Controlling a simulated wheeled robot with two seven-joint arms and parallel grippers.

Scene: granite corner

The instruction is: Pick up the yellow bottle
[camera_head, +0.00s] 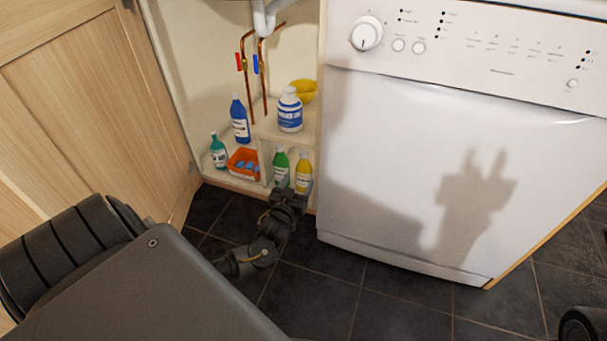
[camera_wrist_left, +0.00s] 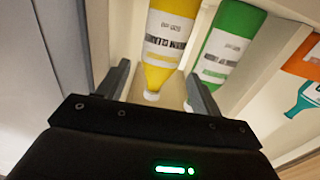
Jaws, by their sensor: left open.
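The yellow bottle (camera_head: 304,174) stands upright on the low shelf of the open cabinet, at its right end, with a white label and a pale cap. In the left wrist view the yellow bottle (camera_wrist_left: 168,42) appears upside down, its neck and cap between the two fingers. My left gripper (camera_head: 290,194) is open and empty in front of the bottles. In the wrist view its fingers (camera_wrist_left: 158,72) lie either side of the yellow bottle, with visible gaps. Whether they reach around it in depth, I cannot tell. My right gripper is not in view.
A green bottle (camera_head: 281,167) stands close left of the yellow one. An orange tray (camera_head: 243,172), teal bottle (camera_head: 218,151), blue bottle (camera_head: 240,120) and white-blue jar (camera_head: 290,112) share the cabinet. A white dishwasher (camera_head: 440,180) borders it right. Dark floor tiles (camera_head: 395,310) are clear.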

